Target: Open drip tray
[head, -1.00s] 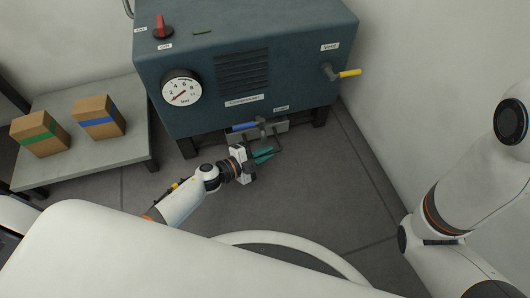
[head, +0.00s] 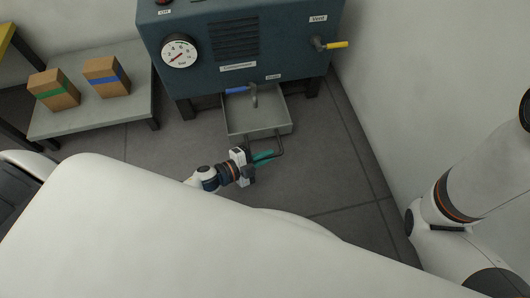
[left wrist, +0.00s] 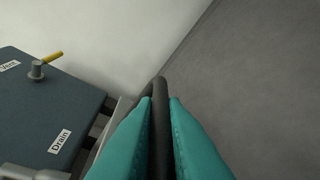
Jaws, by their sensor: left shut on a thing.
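The grey drip tray (head: 256,118) sticks out from under the front of the blue-grey compressor, and its inside shows from above. A dark bar handle is at its front edge. My left gripper (head: 262,158) is shut on this handle (left wrist: 160,125), with its teal fingers on either side of the bar in the left wrist view. A corner of the tray shows beside the fingers there. The right gripper is not in view; only my right arm shows at the right of the head view.
The compressor (head: 212,65) carries a gauge (head: 179,52), a yellow vent lever (head: 336,44) and a blue-handled drain valve (head: 238,90) above the tray. Two boxes (head: 107,77) sit on a low grey table (head: 85,122) at left. A wall stands at right. Floor before the tray is clear.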

